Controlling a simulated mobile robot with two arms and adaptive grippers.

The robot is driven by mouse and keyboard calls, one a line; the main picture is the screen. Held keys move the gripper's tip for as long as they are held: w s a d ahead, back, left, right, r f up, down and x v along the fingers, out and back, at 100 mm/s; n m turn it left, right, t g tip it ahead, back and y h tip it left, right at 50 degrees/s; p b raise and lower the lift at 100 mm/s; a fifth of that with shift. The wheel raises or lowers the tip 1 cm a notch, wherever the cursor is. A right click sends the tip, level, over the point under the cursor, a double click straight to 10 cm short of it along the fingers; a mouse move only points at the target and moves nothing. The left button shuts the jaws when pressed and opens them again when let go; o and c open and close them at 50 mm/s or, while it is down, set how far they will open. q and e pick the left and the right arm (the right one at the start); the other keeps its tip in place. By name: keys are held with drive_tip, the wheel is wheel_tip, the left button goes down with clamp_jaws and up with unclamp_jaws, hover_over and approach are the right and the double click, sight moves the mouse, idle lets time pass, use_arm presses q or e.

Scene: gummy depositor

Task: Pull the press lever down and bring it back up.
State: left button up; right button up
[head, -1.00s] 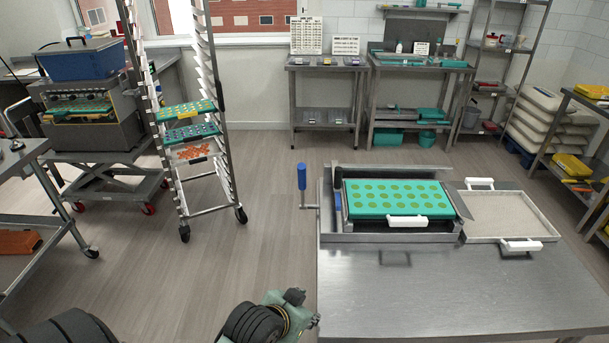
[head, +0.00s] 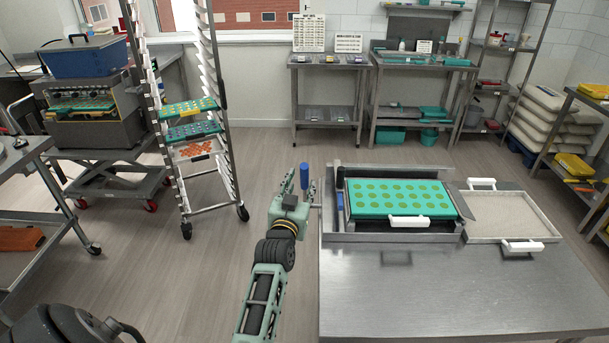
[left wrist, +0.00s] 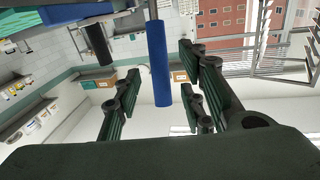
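The press (head: 337,229) stands at the left of the metal table. It holds a teal tray (head: 453,206) with several round olive-green cavities. In the left wrist view the blue handle (left wrist: 160,65) hangs between the open fingers (left wrist: 158,98), with visible gaps on both sides. It does not look gripped. My right gripper is not in view.
A shallow white-handled tray of pale powder (head: 505,214) lies right of the press. The table front (head: 450,290) is bare. A tall rack (head: 215,120) with several trays stands at the back left. Open floor (head: 200,270) lies left of the table.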

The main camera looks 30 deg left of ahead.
sight(304, 179)
use_arm(q)
drive_tip(key=shift+p+x, duration=0.4)
drive_tip(key=shift+x, duration=2.15)
clamp_jaws()
drive_tip(key=shift+f, duration=0.1)
